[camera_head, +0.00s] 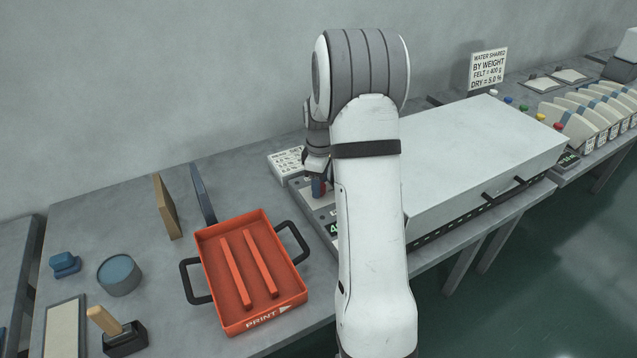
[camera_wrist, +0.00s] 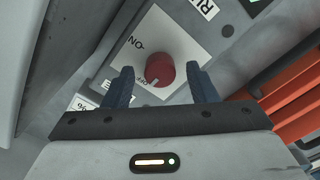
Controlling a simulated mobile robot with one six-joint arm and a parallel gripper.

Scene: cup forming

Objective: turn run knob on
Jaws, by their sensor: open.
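The red run knob (camera_wrist: 160,68) sits on a white label plate (camera_wrist: 183,38) marked ON and OFF in the wrist view. Its white mark is by the OFF lettering. My gripper (camera_wrist: 160,71) is open, with one dark blue finger on each side of the knob. I see a gap on both sides, and cannot tell how deep the fingers reach. In the head view my gripper (camera_head: 318,187) points down over the grey control panel (camera_head: 325,215), left of the white machine. A bit of red shows at the fingers; the arm hides much of the panel.
The large white machine lid (camera_head: 470,145) is right of my arm. A red PRINT tray (camera_head: 212,262) with black handles lies to the left. A small white printed box (camera_head: 287,162) stands behind the panel. Bare tabletop (camera_head: 120,220) lies at far left.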

